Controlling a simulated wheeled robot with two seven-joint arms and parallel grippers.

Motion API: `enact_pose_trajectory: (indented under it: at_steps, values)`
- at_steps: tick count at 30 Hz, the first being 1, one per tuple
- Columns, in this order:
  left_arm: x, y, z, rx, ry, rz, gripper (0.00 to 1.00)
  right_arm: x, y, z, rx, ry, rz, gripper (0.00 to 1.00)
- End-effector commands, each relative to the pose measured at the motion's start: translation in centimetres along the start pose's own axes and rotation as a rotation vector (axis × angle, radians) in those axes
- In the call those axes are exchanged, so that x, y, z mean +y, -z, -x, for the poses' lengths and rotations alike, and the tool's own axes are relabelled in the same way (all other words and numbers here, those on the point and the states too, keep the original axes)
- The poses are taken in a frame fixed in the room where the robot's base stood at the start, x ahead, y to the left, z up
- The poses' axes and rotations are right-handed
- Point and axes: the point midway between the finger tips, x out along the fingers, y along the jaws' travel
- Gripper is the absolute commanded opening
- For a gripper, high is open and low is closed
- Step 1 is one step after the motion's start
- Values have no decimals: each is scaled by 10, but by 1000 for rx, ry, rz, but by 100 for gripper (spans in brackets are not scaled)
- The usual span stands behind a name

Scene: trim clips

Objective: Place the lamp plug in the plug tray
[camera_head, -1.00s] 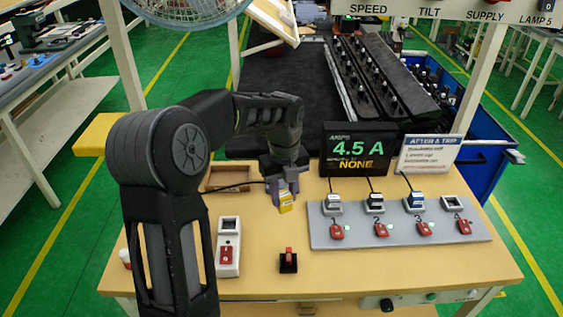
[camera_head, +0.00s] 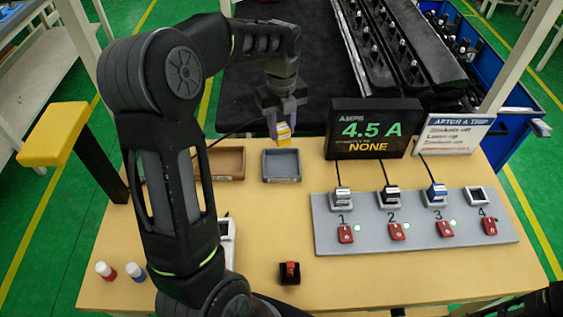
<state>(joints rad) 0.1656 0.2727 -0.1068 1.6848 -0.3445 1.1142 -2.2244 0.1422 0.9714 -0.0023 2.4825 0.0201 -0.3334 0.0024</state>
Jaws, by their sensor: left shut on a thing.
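My left gripper (camera_head: 281,122) is shut on a small yellow-and-white plug (camera_head: 284,141), taken as the lamp plug. It holds the plug above the table's back edge, in line with a grey-blue tray (camera_head: 283,179). In the picture the plug's lower end is just above the tray's back rim; its exact height over the tray is unclear. A dark cord runs from the gripper area to the left. A brown tray (camera_head: 226,178) is just left of the grey-blue one. Both look empty, and I cannot read which is the plug tray. My right gripper is out of view.
A grey socket strip (camera_head: 412,239) with several sockets and red switches lies at the right, three holding plugs. A display (camera_head: 374,129) reading 4.5 A stands behind it. A black block with a red switch (camera_head: 290,270) is in front. My left arm covers the table's left part.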

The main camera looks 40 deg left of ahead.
Motion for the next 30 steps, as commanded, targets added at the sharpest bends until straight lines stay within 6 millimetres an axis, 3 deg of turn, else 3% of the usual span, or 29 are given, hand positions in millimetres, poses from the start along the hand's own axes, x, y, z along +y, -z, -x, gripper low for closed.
enact_pose_trajectory:
  at_steps: [5, 12, 24, 30]
  values:
    - [0, 0, -16, 2, -3, 0, 0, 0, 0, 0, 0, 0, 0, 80]
    - [0, 0, -57, 2, -2, 0, 0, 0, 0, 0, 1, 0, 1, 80]
    - [0, 0, -65, 0, -1, 0, 0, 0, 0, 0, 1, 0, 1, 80]
    - [0, 0, -92, 1, -2, 0, 0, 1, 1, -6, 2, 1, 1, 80]
